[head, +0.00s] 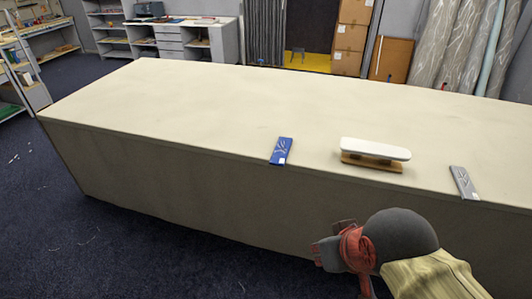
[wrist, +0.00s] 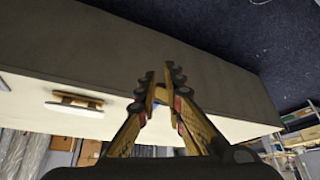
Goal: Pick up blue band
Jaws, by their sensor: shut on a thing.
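The blue band (head: 281,151) lies flat on the cloth table (head: 190,105), close to its front edge, left of the white-topped stand. It has pale markings and a white patch at its near end. My gripper (head: 330,240) is in front of the table's side, below the tabletop and apart from the band. In the wrist view my gripper (wrist: 159,80) has its fingertips drawn together on a small tan thing (wrist: 161,95). I cannot tell what that thing is.
A white-topped stand on a wooden base (head: 375,154) is right of the band, and a grey band (head: 463,183) lies farther right. The stand also shows in the wrist view (wrist: 75,105). The table's left and back are clear. Cardboard boxes (head: 351,37) stand behind it.

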